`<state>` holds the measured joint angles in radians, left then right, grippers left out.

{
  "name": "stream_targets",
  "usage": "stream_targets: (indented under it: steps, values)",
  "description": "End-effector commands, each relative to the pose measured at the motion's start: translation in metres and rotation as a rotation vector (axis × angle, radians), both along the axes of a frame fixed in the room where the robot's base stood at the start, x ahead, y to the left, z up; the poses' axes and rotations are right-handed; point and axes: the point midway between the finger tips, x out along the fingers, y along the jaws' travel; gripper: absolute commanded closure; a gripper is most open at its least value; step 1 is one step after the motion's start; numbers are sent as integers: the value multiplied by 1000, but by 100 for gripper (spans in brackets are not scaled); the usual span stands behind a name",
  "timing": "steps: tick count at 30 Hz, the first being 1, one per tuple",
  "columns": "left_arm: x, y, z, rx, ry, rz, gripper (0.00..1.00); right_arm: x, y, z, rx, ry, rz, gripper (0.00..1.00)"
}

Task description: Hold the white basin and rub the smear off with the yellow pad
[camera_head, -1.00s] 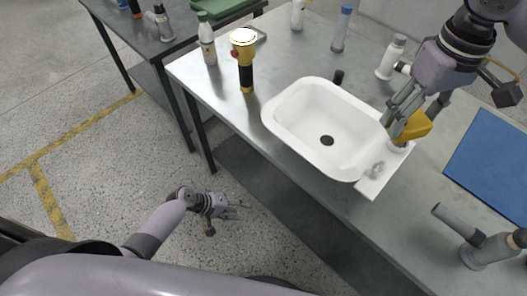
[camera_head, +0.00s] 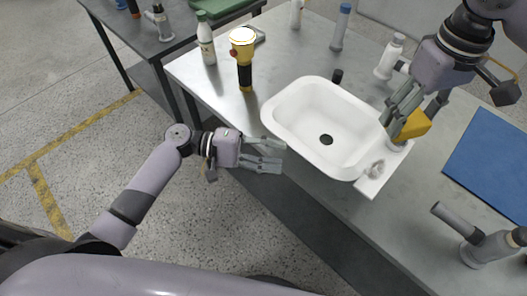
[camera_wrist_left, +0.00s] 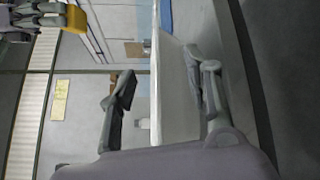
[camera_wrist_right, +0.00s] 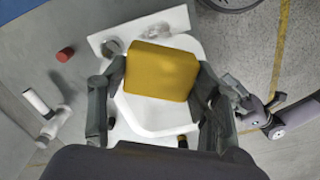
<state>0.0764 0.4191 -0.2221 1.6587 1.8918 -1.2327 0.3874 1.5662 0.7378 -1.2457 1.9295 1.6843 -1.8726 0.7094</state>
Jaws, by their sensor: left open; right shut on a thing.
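The white basin (camera_head: 294,112) sits on the grey bench near its front edge. It has a dark drain hole, and a flat white ledge (camera_head: 371,187) on its right side bears a grey smear (camera_head: 376,168). My right gripper (camera_head: 402,122) is shut on the yellow pad (camera_head: 416,124), above the basin's right end near the smear. The pad also fills the middle of the right wrist view (camera_wrist_right: 162,71). My left gripper (camera_head: 275,155) is open and empty, in front of the basin's left front rim.
A yellow-black torch (camera_head: 245,62) and a white bottle (camera_head: 206,42) stand left of the basin. A blue mat (camera_head: 492,165) lies to the right.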

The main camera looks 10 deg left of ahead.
Motion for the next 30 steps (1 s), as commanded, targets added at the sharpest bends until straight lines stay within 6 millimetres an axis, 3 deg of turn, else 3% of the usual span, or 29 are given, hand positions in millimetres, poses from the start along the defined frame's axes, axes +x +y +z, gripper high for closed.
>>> stream_targets:
  steps: [9,15,28,30]
  values:
    - [7,-61,-5,-1,0,0,55,0,0,0,0,0,0,65]
    - [10,-86,-7,0,-1,1,55,0,0,0,0,0,0,65]
    - [11,-96,-9,3,-1,2,55,0,0,0,0,0,0,65]
    - [11,-96,-8,3,-1,1,59,0,0,0,0,0,0,65]
